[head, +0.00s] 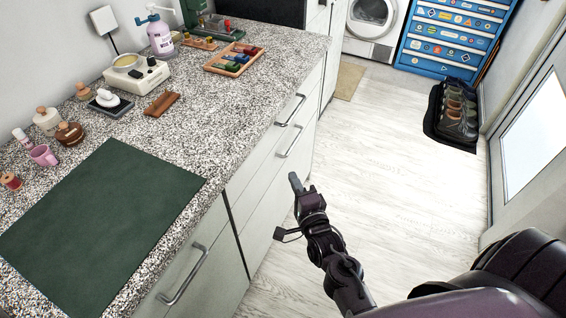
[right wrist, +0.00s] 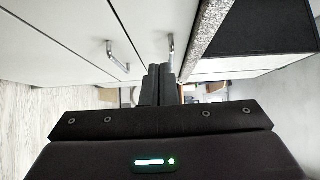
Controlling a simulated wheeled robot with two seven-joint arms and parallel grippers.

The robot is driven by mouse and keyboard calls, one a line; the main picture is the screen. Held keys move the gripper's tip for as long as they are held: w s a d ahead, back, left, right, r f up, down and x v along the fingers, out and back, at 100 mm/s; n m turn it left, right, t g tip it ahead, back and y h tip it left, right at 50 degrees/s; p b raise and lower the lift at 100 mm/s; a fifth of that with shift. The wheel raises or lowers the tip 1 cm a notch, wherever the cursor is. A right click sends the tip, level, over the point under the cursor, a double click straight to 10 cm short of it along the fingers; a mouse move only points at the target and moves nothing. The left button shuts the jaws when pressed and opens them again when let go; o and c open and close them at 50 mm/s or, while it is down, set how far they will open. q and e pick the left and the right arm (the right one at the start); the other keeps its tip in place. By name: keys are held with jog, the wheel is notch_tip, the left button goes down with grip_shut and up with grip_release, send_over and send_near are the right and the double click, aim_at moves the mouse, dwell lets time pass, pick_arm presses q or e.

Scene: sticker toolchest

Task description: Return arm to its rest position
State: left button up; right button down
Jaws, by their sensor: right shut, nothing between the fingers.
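My right gripper (head: 294,183) shows in the head view in front of the counter's cabinet fronts, over the pale floor and below the counter top. Its fingers are shut with nothing between them. In the right wrist view its two dark fingers (right wrist: 158,84) are together, pointing along the cabinet fronts. My right arm comes in from the lower right. My left arm and gripper do not show in either view. The blue tool chest (head: 452,38) with several stickers on its drawers stands at the far right.
Cabinet handles (head: 183,275) stick out close to my right gripper. A black shoe tray (head: 440,131) lies by the right wall. The floor between is clear.

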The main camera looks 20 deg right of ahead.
jog(key=s+a+f+n+g+y, duration=0.1)
jog(key=s+a+f+n+g, duration=0.25)
jog(key=f, duration=0.65)
jog(key=s+a+f+n+g+y+p, duration=0.1)
jog(key=s+f+n+g, duration=0.25)
jog(key=s+f, duration=0.45)
jog(key=s+a+f+n+g+y, duration=0.15)
jog(key=f+n, duration=0.35)
jog(key=f, duration=0.7)
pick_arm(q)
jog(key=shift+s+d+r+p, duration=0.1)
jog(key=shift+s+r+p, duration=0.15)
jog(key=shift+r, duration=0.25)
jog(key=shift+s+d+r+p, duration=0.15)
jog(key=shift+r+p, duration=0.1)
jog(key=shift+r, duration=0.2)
pick_arm(e)
jog(key=s+d+f+n+g, duration=0.2)
jog(key=s+f+n, duration=0.1)
jog(key=s, duration=0.5)
jog(key=s+d+f+n+g+h, duration=0.1)
jog(key=s+d+f+n+g, duration=0.1)
jog(key=s+f, duration=0.4)
jog(key=s+d+f+n+g+h, duration=0.1)
jog(key=s+f+n+g, duration=0.3)
jog(key=s, duration=0.7)
jog(key=shift+s+d+f, duration=0.35)
jog(key=shift+d+f, duration=0.2)
jog(key=shift+d, duration=0.05)
jog(key=shift+g, duration=0.25)
